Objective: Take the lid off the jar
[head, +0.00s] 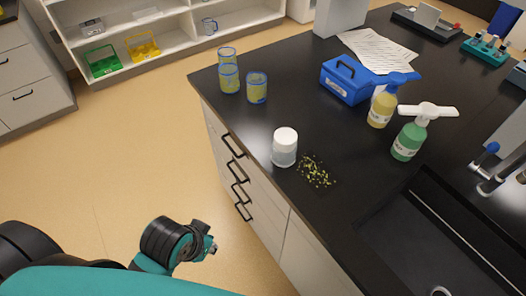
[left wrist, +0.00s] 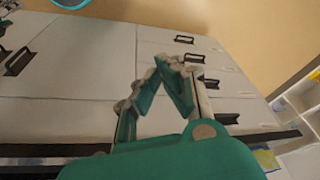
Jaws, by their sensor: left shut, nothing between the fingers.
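The jar (head: 284,157) is translucent and stands upright near the left front edge of the black counter. Its white lid (head: 285,136) sits on top of it. My left gripper (head: 211,246) is off the counter, over the floor to the left and nearer than the jar, touching nothing. In the left wrist view its fingers (left wrist: 166,62) come together with nothing between them, in front of the cabinet drawers. The jar is not seen in the left wrist view. My right gripper is in no view.
Yellow-green crumbs (head: 316,171) lie right of the jar. Several yellow-filled beakers (head: 257,88) stand behind it. A blue box (head: 347,80), a yellow spray bottle (head: 382,107), a green one (head: 408,142) and a sink (head: 440,235) are to the right. Drawer handles (head: 232,146) stick out below the counter edge.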

